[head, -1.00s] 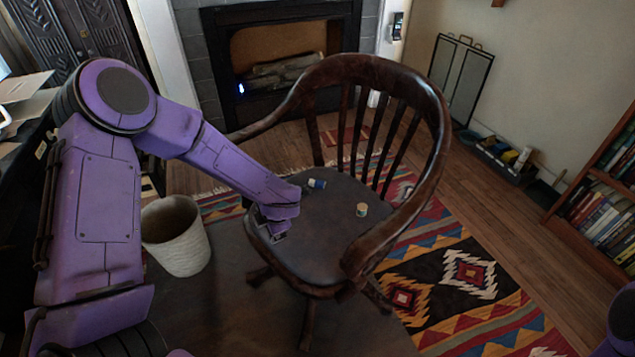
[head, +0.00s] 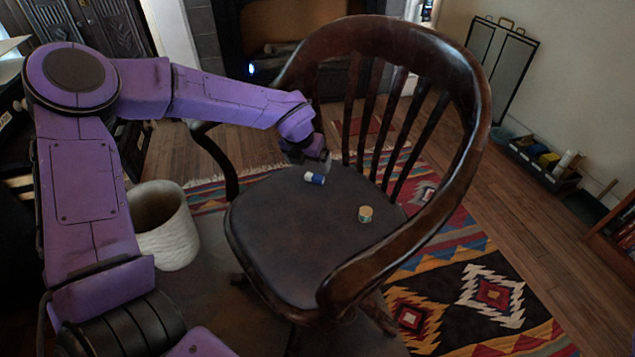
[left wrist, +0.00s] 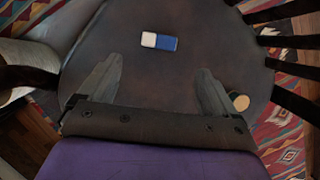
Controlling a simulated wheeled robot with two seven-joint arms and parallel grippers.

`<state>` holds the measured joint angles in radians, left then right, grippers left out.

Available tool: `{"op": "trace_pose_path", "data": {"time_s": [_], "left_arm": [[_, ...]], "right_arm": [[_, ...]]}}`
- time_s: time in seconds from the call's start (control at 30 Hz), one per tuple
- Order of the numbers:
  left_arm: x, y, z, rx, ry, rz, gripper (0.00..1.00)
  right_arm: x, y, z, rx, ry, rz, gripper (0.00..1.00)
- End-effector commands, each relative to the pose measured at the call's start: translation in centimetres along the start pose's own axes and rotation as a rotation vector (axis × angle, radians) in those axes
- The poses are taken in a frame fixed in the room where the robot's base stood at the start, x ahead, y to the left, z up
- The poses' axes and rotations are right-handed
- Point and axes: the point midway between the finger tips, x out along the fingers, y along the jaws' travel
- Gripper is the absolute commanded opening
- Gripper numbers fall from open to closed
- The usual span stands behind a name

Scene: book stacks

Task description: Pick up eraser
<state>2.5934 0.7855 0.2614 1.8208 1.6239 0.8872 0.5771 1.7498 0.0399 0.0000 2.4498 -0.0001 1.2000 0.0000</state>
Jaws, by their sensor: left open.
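A small blue and white eraser (head: 314,178) lies on the dark seat of the wooden chair (head: 285,235), towards its back left. In the left wrist view the eraser (left wrist: 159,41) lies ahead of the fingertips, roughly centred between them, white end left and blue end right. My left gripper (head: 318,162) is above the seat close to the eraser in the head view. In the left wrist view its two fingers (left wrist: 160,75) are spread apart with nothing between them. My right gripper is not in view.
A small round tan-topped object (head: 365,214) is on the seat, right of the eraser; it also shows beside the right finger in the left wrist view (left wrist: 239,102). The chair's curved back and spindles (head: 405,95) rise behind. A woven basket (head: 163,225) stands left of the chair.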

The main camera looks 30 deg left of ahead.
Motion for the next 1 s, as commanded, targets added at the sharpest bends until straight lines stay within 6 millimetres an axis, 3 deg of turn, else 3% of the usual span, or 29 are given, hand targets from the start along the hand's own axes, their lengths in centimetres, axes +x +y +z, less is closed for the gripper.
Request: {"op": "trace_pose_path", "data": {"time_s": [0.1, 0.27, 0.5, 0.77, 0.8, 0.97, 1.0], "left_arm": [[2.6, 0.0, -0.1, 0.003, 0.002, 0.003, 0.92], [4.4, 0.0, -0.1, 0.004, 0.001, 0.002, 0.92], [8.5, 0.3, 0.1, 0.002, 0.001, 0.003, 0.92], [8.9, 0.3, 0.2, 0.001, 0.000, 0.001, 0.92], [8.9, 0.3, 0.2, 0.002, 0.000, 0.001, 0.85], [8.9, 0.3, 0.2, 0.001, 0.000, 0.001, 0.33], [8.9, 0.3, 0.2, 0.001, 0.000, 0.001, 0.32]], "right_arm": [[0.9, -0.1, 0.4, 0.000, 0.000, 0.000, 0.27], [1.4, -0.1, 0.6, 0.000, 0.000, 0.000, 0.27], [3.0, -0.3, 1.2, 0.000, 0.000, 0.000, 0.27], [3.0, -0.3, 1.2, 0.000, 0.000, 0.000, 0.27], [3.0, -0.3, 1.2, 0.000, 0.000, 0.000, 0.27], [3.0, -0.3, 1.2, 0.000, 0.000, 0.000, 0.27], [3.0, -0.3, 1.2, 0.000, 0.000, 0.000, 0.27]]}}
